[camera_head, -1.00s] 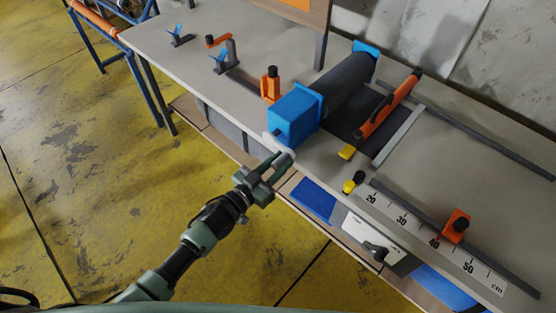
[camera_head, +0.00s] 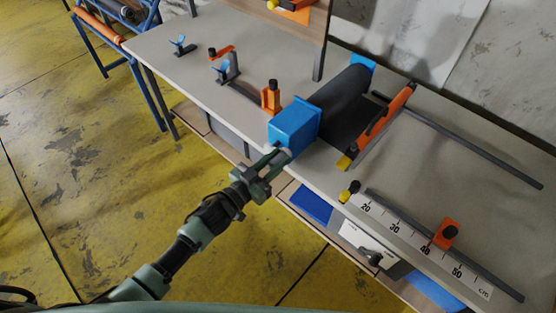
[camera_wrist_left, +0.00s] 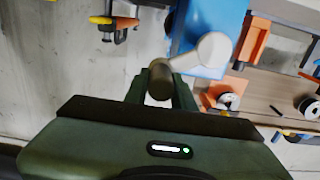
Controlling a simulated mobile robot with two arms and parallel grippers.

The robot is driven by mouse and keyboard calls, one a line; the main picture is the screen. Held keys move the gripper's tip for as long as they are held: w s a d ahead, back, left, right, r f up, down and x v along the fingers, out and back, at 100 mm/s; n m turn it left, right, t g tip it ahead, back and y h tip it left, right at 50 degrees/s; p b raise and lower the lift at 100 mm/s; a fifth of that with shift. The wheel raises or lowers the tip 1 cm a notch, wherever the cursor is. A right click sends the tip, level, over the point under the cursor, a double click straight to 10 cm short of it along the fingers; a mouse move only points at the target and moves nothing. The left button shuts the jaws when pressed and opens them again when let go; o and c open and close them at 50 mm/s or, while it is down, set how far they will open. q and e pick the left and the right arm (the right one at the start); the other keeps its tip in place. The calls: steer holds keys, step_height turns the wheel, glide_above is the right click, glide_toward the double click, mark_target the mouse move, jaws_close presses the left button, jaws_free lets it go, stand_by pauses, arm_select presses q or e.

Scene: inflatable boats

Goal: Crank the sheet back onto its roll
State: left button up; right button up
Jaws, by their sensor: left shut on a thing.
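A dark sheet (camera_head: 343,124) runs from a dark roll (camera_head: 344,93) to beneath an orange bar (camera_head: 384,121) on the bench. A blue end housing (camera_head: 295,126) stands at the roll's near end. A pale crank (camera_wrist_left: 213,48) sits on the housing in the left wrist view, with a brownish handle (camera_wrist_left: 160,77). My left gripper (camera_head: 274,163) is at the bench's front edge, beside the housing, shut on the crank handle. Its fingers hide part of the handle. My right gripper is not in view.
A centimetre scale (camera_head: 413,240) with an orange stop (camera_head: 446,234) lies along the bench front. An orange block (camera_head: 270,97) stands left of the housing. A dark rail (camera_head: 480,152) runs along the back. The bench right of the orange bar is largely clear.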

mark_target(269, 148)
arm_select(q)
steer(key=shift+w+a+r+p, duration=0.15)
steer(key=shift+r+p, duration=0.1)
steer(key=shift+r, duration=0.25)
steer(key=shift+w+a+r+p, duration=0.1)
steer(key=shift+w+r+p, duration=0.1)
steer(key=shift+r, duration=0.3)
steer(key=w+a, duration=0.2)
steer(key=a, duration=0.1)
steer(key=w+a, duration=0.1)
steer(key=a, duration=0.1)
steer(key=shift+w+a, duration=0.25)
steer(key=o, duration=0.7)
steer(key=shift+c, duration=0.2)
steer(key=o, duration=1.4)
steer(key=shift+w+a, duration=0.2)
steer(key=shift+a, duration=0.05)
steer(key=p+v, duration=0.1)
steer(key=v, duration=0.3)
steer(key=p+v, duration=0.1)
steer(key=v, duration=0.4)
steer(key=shift+s+d+r+p, duration=0.15)
steer(key=shift+d+p, duration=0.15)
steer(key=shift+p, duration=0.1)
